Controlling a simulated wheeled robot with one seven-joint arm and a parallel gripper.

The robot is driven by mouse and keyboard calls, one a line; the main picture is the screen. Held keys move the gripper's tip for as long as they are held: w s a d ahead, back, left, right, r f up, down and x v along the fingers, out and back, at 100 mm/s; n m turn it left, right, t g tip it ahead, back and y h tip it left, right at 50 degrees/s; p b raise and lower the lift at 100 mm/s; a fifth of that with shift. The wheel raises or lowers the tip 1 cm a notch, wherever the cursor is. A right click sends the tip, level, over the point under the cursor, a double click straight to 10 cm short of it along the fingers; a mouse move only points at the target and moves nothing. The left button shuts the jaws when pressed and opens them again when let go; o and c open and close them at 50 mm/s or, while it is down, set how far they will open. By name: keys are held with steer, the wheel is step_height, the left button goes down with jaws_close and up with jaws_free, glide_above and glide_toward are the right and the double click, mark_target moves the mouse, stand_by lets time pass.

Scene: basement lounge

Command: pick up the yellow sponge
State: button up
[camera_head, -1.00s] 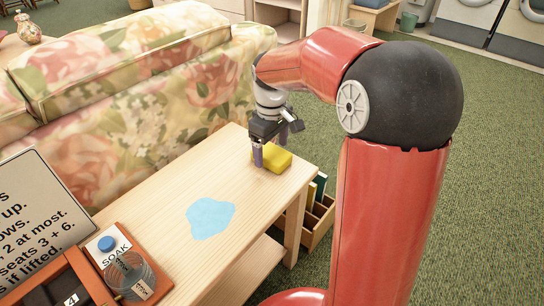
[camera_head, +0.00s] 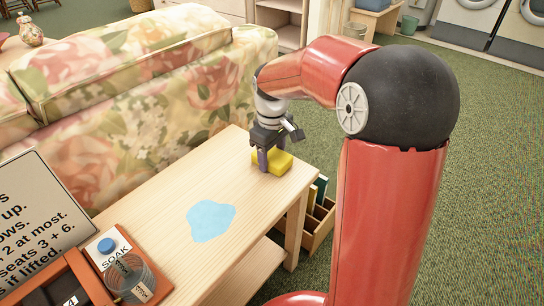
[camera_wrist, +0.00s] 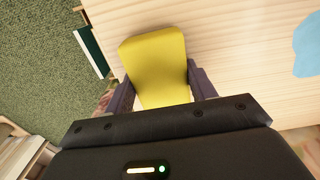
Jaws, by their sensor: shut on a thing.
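The yellow sponge (camera_head: 274,162) lies at the far right end of the wooden table (camera_head: 170,212). In the wrist view the sponge (camera_wrist: 158,66) sits between the two dark purple fingers. My gripper (camera_head: 267,158) is at the sponge, with its fingers shut on the sponge's two sides. In the wrist view my gripper (camera_wrist: 161,88) has a finger against each side. I cannot tell whether the sponge is clear of the tabletop; it looks level with it or very close above it.
A light blue flat patch (camera_head: 211,220) lies mid-table. A box with a blue SOAK button (camera_head: 106,245), a clear round container (camera_head: 130,277) and a sign (camera_head: 32,212) stand at the near left. A floral sofa (camera_head: 150,110) runs behind. A wooden file box (camera_head: 318,222) stands on the floor at right.

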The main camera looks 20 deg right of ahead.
mark_target(272, 154)
step_height(272, 154, up, 20)
steer(key=p, duration=0.2)
steer(key=shift+p, duration=0.4)
